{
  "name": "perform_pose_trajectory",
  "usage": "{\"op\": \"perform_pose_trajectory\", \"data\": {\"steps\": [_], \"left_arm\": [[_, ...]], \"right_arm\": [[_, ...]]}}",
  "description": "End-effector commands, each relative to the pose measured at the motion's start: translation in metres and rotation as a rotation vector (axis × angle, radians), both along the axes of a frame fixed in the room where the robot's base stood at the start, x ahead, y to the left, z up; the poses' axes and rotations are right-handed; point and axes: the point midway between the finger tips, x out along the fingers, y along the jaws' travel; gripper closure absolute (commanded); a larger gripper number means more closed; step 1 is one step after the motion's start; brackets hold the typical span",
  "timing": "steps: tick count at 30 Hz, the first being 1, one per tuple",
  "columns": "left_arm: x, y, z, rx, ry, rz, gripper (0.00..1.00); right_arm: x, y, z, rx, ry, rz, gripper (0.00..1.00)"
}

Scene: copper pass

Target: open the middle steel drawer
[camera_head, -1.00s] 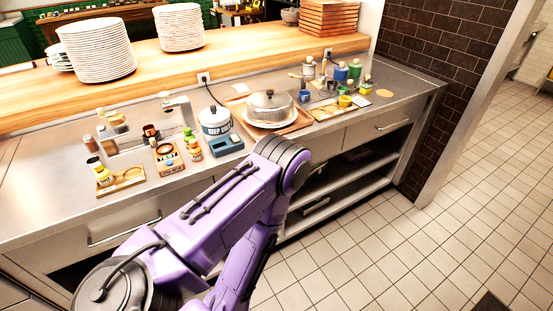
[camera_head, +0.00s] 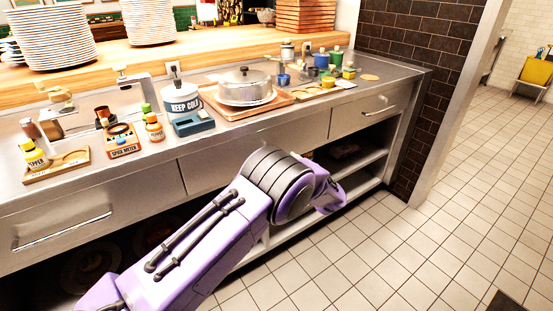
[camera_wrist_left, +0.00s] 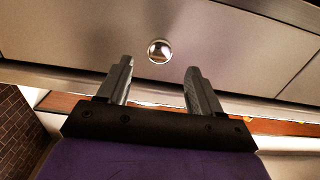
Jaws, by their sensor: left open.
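The middle steel drawer (camera_head: 215,167) is a plain steel front under the counter, shut, partly hidden behind my purple left arm in the head view. In the left wrist view the steel drawer front (camera_wrist_left: 85,38) fills the upper part, with a round shiny knob (camera_wrist_left: 160,49) on it. My left gripper (camera_wrist_left: 158,66) is open, with its two fingers apart on either side of and just below the knob in the picture. Nothing is between the fingers; I cannot tell whether they touch the front. The left gripper is hidden in the head view. My right gripper is not in view.
Open shelves (camera_head: 355,187) lie below.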

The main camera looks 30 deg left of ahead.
Motion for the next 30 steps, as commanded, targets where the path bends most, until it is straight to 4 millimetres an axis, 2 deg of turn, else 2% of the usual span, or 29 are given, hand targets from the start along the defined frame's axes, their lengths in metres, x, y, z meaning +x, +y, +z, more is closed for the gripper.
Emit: {"op": "perform_pose_trajectory", "data": {"steps": [3,7,12,18,23,24,30], "left_arm": [[0.01,0.025,-0.001,0.0,0.0,0.002,0.35],[0.018,0.043,-0.001,0.0,0.001,0.0,0.35],[0.021,0.052,-0.001,0.001,0.002,-0.002,0.35],[0.021,0.052,-0.001,0.001,0.002,-0.003,0.35],[0.021,0.052,-0.001,0.001,0.002,-0.003,0.87],[0.021,0.052,-0.001,0.001,0.002,-0.003,1.0],[0.019,0.052,0.0,0.0,0.002,0.0,1.0]], "right_arm": [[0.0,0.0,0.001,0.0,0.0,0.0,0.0],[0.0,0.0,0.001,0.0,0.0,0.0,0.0],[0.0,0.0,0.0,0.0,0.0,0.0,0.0],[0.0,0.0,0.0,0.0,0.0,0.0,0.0],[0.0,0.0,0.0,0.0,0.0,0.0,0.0],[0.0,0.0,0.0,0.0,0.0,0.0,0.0],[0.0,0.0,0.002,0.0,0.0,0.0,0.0]]}}
